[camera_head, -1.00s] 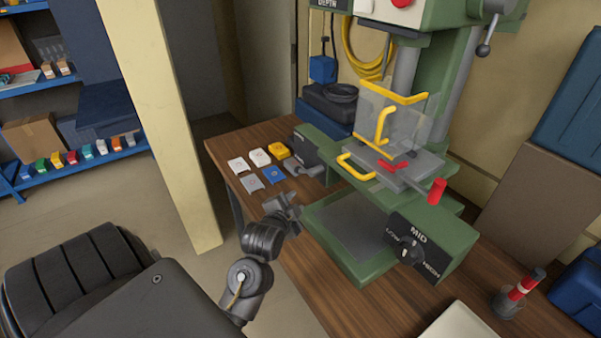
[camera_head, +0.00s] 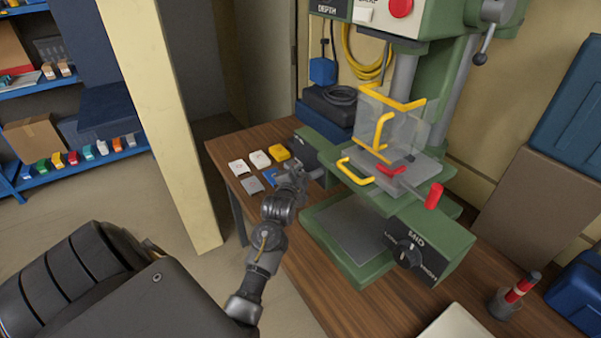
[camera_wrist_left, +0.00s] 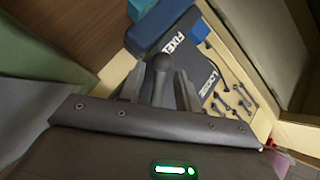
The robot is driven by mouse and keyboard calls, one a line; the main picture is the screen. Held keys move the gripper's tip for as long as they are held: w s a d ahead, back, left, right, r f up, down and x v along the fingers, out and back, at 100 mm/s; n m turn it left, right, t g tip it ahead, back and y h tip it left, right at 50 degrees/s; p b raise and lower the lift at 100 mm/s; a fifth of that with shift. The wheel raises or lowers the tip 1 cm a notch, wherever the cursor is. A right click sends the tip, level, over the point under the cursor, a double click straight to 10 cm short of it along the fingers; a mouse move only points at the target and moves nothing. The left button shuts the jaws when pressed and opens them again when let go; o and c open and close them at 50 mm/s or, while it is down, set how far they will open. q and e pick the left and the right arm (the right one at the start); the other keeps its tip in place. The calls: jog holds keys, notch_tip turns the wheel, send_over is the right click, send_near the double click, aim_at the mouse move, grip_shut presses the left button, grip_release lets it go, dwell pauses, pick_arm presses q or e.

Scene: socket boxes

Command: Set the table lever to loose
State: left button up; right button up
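The table lever is a grey rod with a rounded end (camera_wrist_left: 158,68), on a dark box (camera_head: 305,152) at the left side of the green drill press. In the left wrist view the box face (camera_wrist_left: 190,62) carries the words FIXED and LOOSE. The lever's rounded end lies between the two fingers of my left gripper (camera_wrist_left: 158,88), which look spread with the lever between them. In the head view my left gripper (camera_head: 293,174) is at the lever and hides part of it. Which word the lever points at is not clear. My right gripper is not in view.
A white card (camera_head: 238,166), a yellow block (camera_head: 278,152) and other small pieces lie on the wooden table left of the lever. The drill press has a clear guard with yellow bars (camera_head: 382,130) and a MID selector knob (camera_head: 409,252). A red-banded post (camera_head: 522,288) stands at right.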

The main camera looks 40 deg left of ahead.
pick_arm(q)
jog(key=shift+w+a+f, duration=0.1)
jog(key=shift+w+a, duration=0.15)
jog(key=shift+w, duration=0.3)
grip_shut()
